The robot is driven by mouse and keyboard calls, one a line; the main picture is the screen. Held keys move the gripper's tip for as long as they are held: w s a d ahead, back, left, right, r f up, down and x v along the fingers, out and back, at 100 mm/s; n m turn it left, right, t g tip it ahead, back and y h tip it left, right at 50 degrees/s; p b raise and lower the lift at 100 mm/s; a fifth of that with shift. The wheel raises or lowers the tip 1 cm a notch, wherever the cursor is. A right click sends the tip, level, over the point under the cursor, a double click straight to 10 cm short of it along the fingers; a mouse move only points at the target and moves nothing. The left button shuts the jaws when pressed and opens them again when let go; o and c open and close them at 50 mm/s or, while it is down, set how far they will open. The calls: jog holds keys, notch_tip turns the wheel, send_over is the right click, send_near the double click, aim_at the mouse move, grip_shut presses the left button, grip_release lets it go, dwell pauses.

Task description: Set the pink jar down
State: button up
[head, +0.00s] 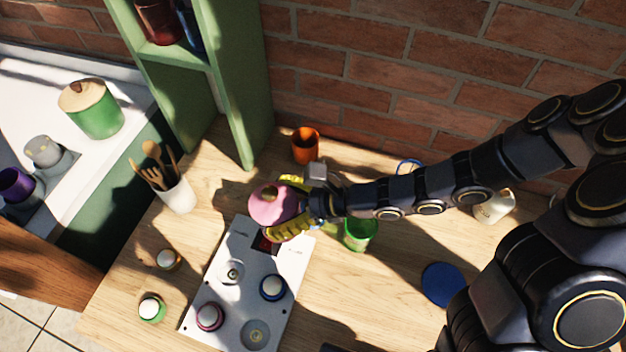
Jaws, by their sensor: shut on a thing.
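The pink jar (270,205) shows in the head view, a rounded pink thing near the back end of a light grey panel (213,285) on the wooden table. My gripper (288,208) has yellow fingers, reaches in from the right and is shut on the pink jar, one finger on its far side and one on its near side. The jar's underside is hidden, so I cannot tell whether it touches anything below.
An orange cup (305,146) stands behind my gripper and a green cup (360,234) is close under my arm. A utensil pot (178,194) is to the left. Small jars stand on and beside the panel.

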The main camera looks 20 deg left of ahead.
jog(key=w+d+f+m+t+h, duration=0.1)
jog(key=w+d+f+m+t, duration=0.15)
jog(key=w, duration=0.55)
jog(key=w+d+f+m+t, duration=0.15)
jog(key=w+m+t, duration=0.25)
jog(key=w, duration=0.4)
jog(key=w+d+f+m+t+h, duration=0.1)
jog(key=w+d+f+m+t, duration=0.2)
jog(key=w, duration=0.5)
jog(key=shift+n+t, duration=0.25)
jog(key=shift+t, duration=0.2)
jog(key=shift+w+a+f, duration=0.1)
jog(key=shift+a+f, duration=0.05)
jog(key=shift+f, duration=1.35)
jog(key=shift+w+a+f, duration=0.1)
jog(key=shift+a+f, duration=0.05)
jog(key=shift+f, duration=1.3)
jog(key=o, duration=1.1)
jog(key=shift+f, duration=0.15)
jog(key=shift+c, duration=0.2)
jog(key=shift+s+d+r, duration=0.1)
jog(key=shift+d+r, duration=0.05)
jog(key=shift+r, duration=0.1)
jog(key=v, duration=1.1)
jog(key=shift+s+d, duration=0.2)
jog(key=shift+d, duration=0.05)
